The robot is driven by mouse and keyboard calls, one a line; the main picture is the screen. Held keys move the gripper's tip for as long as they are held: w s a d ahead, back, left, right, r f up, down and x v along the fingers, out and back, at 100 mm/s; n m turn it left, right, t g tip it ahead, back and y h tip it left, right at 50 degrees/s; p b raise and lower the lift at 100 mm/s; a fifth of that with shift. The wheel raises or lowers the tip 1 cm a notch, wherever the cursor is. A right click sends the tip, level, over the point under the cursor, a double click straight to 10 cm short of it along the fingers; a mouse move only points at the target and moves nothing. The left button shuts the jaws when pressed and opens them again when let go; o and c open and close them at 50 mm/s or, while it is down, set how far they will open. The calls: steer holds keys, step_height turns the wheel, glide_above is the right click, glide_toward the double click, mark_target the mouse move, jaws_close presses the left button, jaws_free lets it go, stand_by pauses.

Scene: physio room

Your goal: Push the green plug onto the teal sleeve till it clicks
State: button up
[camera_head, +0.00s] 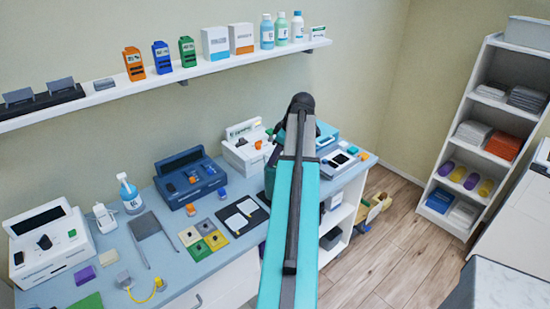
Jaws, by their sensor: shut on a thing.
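I cannot make out the green plug or the teal sleeve for sure in the head view. My own teal and dark arm reaches from the bottom middle up over the right part of the blue-grey bench (203,234). It covers the bench area behind it. My gripper is hidden behind the arm, so its jaws and anything in them do not show.
A white device (47,245), a blue device (189,184) and a cream device (248,150) line the bench back. A shelf (120,88) runs above.

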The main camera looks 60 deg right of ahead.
steer(key=o, duration=0.9)
steer(key=shift+c, duration=0.2)
steer(key=shift+r, duration=0.15)
steer(key=shift+r+p, duration=1.75)
steer(key=shift+r, duration=1.6)
